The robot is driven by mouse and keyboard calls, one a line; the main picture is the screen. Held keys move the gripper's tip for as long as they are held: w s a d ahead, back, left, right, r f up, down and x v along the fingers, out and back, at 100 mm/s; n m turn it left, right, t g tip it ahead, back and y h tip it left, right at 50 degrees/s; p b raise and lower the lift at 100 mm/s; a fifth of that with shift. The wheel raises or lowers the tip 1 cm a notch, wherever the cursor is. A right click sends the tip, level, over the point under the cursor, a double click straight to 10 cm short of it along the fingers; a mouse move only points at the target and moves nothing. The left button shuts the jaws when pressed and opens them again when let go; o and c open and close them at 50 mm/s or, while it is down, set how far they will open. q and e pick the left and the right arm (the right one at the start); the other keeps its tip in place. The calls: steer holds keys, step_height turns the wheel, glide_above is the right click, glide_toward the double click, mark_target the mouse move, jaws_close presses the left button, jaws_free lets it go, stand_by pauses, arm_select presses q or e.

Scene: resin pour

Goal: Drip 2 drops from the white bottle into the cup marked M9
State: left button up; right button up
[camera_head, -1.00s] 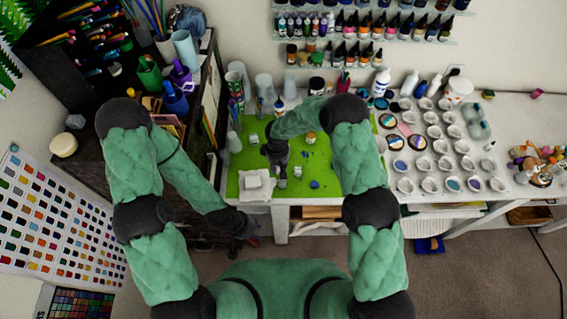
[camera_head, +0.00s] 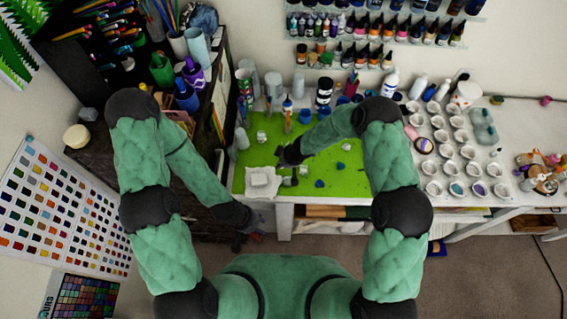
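Several small white bottles stand along the back of the white table, one of them (camera_head: 390,82) with a dark cap beside it; I cannot tell which is the task's. Many small white cups (camera_head: 433,188) stand on the right part of the table; their marks are too small to read, so M9 cannot be picked out. My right gripper (camera_head: 287,158) is over the green mat (camera_head: 345,185), just above small pale containers (camera_head: 303,170); whether it holds anything is unclear. My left gripper (camera_head: 256,234) hangs low in front of the table's left edge, dark and small.
A folded white cloth (camera_head: 260,180) lies at the mat's front left. Blue lumps (camera_head: 320,183) and a small jar (camera_head: 262,136) are on the mat. Paint racks (camera_head: 375,28) hang on the back wall. A dark shelf (camera_head: 215,95) stands at left.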

steer(key=shift+w+a+f+t+y+b, duration=0.3)
steer(key=shift+t+y+b, duration=0.6)
steer(key=shift+b, duration=4.25)
steer(key=shift+w+a+f+t+y+b, duration=0.15)
steer(key=shift+f+t+y+b, duration=0.65)
steer(key=shift+b, duration=4.3)
steer(key=shift+w+a+r+t+y+b, duration=0.15)
steer(key=shift+t+y+b, duration=0.75)
steer(key=shift+b, duration=4.25)
steer(key=t+y+b, duration=0.1)
steer(key=y+b, duration=0.1)
steer(key=b, duration=0.3)
steer(key=f+t+y+b, duration=0.1)
steer(key=y+b, duration=0.1)
steer(key=b, duration=0.4)
steer(key=f+t+y+b, duration=0.1)
steer(key=b, duration=0.5)
steer(key=shift+w+a+y, duration=0.1)
steer(key=shift+a+y, duration=0.25)
steer(key=shift+y, duration=0.05)
steer(key=shift+r, duration=0.3)
steer(key=t+y+b, duration=0.1)
steer(key=b, duration=0.2)
steer(key=shift+r, duration=0.1)
steer(key=shift+r+b, duration=0.15)
steer(key=shift+b, duration=0.2)
